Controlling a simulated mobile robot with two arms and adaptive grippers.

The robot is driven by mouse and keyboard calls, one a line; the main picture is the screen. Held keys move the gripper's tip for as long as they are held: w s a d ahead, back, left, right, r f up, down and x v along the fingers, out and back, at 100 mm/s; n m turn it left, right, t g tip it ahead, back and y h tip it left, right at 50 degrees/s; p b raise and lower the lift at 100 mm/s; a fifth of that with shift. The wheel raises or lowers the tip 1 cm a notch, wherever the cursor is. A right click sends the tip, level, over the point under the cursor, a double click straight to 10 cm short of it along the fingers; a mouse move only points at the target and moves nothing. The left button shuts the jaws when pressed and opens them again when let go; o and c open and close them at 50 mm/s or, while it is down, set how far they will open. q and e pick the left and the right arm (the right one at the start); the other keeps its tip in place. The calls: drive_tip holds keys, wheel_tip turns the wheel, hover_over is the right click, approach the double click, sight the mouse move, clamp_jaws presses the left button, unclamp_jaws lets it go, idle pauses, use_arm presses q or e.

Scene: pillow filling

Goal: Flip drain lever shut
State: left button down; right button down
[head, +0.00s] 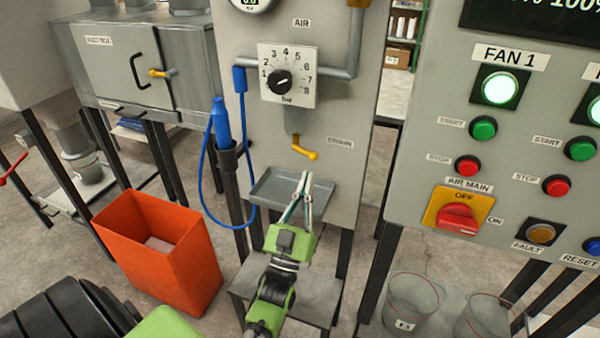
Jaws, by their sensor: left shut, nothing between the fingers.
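The drain lever is a small yellow handle (305,152) on the grey middle panel (335,120), below the numbered dial (287,77). It sits left of a label that appears to read DRAIN and tilts down to the right. My left gripper (305,176) is just below the lever in the picture, fingers pointing up, in front of the small metal tray (262,187). Its fingers are together with nothing between them. I cannot tell how far in front of the lever the fingertips are. My right gripper is not in view.
A blue hose (205,175) with a blue nozzle hangs left of the tray. An orange bin (190,275) stands on the floor at left. At right is a control panel (415,190) with buttons and a red switch. Clear buckets (411,305) stand below it.

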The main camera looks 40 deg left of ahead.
use_arm(q)
drive_tip(key=v, duration=0.9)
